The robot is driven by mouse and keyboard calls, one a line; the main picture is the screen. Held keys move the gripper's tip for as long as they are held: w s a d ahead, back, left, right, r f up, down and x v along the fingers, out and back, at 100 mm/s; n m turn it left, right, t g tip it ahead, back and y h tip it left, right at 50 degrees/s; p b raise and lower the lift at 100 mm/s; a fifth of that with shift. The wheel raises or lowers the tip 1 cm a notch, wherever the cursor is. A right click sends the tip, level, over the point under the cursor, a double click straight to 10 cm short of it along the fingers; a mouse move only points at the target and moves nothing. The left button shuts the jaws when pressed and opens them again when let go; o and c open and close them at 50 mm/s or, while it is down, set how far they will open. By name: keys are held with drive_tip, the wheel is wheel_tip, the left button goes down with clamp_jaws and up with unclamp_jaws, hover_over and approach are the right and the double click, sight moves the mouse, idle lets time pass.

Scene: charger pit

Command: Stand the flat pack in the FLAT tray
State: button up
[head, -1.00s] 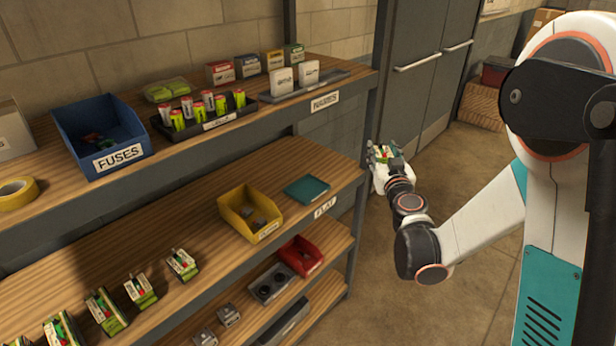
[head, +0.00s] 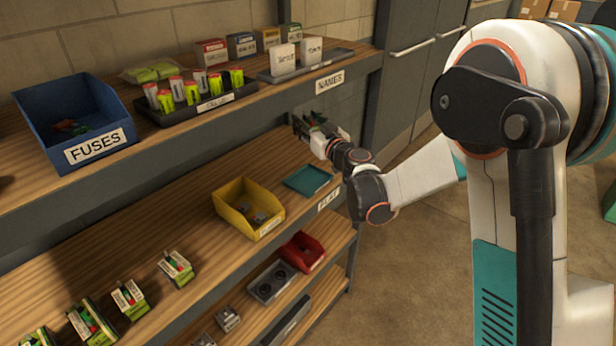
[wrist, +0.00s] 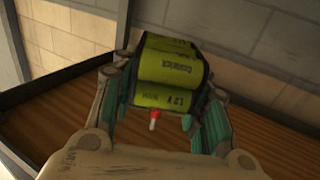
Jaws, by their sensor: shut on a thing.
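The flat pack (wrist: 172,72) is a bundle of green-yellow cells with dark edges and a red-tipped lead. My gripper (wrist: 165,105) is shut on it, with a finger on each side, in the wrist view. In the head view my gripper (head: 318,130) is over the back right of the middle shelf, below the upper shelf; the pack is hard to make out there. The FLAT tray (head: 308,180) is a shallow teal tray at the right end of the middle shelf, with its label on the shelf edge. It looks empty. My gripper is above and behind it.
A yellow bin (head: 248,208) stands left of the tray. The upper shelf (head: 270,92) overhangs the back of the middle shelf, and a wall stands behind. Several boxed packs (head: 130,298) line the front left. A red bin (head: 303,252) sits on the shelf below.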

wheel_tip(320, 180, down, 16)
drive_tip(key=b, duration=0.5)
drive_tip(key=shift+b, duration=0.3)
drive_tip(key=o, duration=1.4)
drive_tip(key=shift+c, duration=0.2)
